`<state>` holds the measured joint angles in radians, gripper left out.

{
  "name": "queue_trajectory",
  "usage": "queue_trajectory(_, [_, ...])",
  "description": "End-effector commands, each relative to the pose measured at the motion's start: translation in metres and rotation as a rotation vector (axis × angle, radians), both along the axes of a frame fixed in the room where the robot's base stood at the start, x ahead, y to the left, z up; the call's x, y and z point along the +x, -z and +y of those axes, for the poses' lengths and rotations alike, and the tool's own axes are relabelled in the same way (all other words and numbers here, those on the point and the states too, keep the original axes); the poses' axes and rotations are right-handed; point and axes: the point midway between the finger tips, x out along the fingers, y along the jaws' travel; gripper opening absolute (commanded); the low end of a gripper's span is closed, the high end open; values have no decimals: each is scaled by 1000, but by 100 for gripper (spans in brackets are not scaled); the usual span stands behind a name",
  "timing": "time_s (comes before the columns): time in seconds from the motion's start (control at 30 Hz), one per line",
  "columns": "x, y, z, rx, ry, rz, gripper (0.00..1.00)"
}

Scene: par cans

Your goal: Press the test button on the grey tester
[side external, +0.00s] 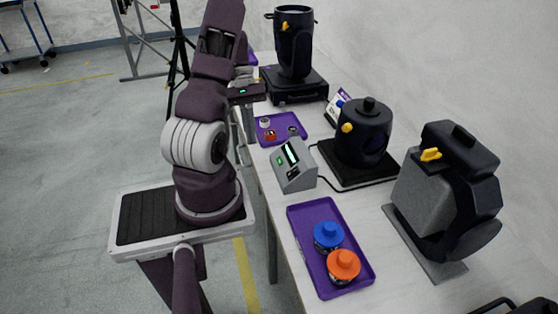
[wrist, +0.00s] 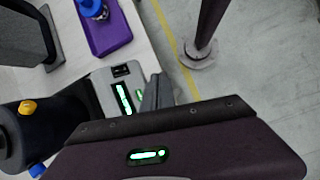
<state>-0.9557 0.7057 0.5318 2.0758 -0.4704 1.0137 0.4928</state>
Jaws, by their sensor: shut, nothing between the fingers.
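The grey tester (side external: 295,179) stands on the table near its left edge, with a sloped face, a lit green display and a smaller green mark beside it. In the wrist view the tester (wrist: 105,97) shows its display, a black socket and a green patch partly behind my fingers. I cannot tell for certain which mark is the test button. My gripper (side external: 249,137) points down, shut and empty, beyond the tester near the table's left edge. In the wrist view my gripper (wrist: 157,92) overlaps the tester's right side; contact is not visible.
A purple tray (side external: 298,222) in front holds a blue-capped and an orange-capped item. Another purple tray (side external: 291,118) with small parts lies behind the tester. A black lamp (side external: 365,133) on a dark base stands right, a cable between. Further lamps stand at back and front right.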

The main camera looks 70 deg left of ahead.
Motion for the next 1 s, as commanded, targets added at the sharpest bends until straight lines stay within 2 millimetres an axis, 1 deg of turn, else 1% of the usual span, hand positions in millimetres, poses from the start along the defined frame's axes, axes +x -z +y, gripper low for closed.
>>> queue_trajectory(0.17, [7,9,0,-1,4,2,0])
queue_trajectory(0.5, [38,48,-1,0,4,0,0])
queue_trajectory(0.63, [47,59,-1,-1,4,1,0])
queue_trajectory(0.8, [54,68,0,0,3,-1,0])
queue_trajectory(1.0, [55,69,-1,0,2,0,0])
